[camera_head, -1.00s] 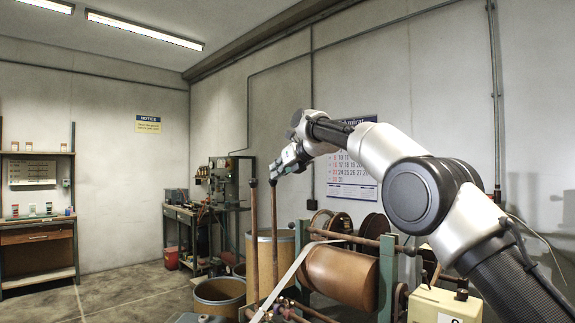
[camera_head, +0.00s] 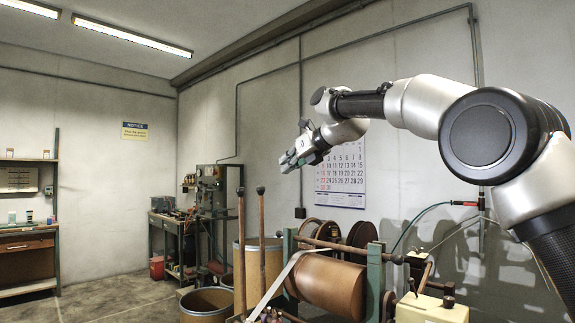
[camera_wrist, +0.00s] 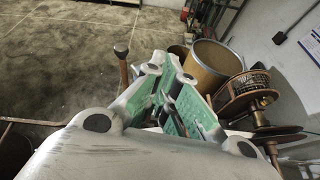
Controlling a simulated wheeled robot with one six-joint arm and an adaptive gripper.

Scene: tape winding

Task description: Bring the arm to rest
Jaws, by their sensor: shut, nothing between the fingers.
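My gripper (camera_head: 287,163) is shut and empty, held up in front of the wall calendar and above the winding machine in the head view. My arm reaches in from the right edge, raised and bent. In the wrist view, the gripper's green-padded fingers (camera_wrist: 172,105) fill the middle, with nothing between them. The winding machine's brown roll (camera_head: 328,284) lies below and to the right of my gripper, with a pale strip of tape (camera_head: 276,285) running down from it. The gripper touches nothing that I can see.
Two upright levers (camera_head: 262,230) with dark knobs stand below and left of my gripper. A tan drum (camera_head: 272,262) stands behind them. A cream box (camera_head: 432,308) is at the lower right. A workbench (camera_head: 180,222) stands at the back. The space around the gripper is clear.

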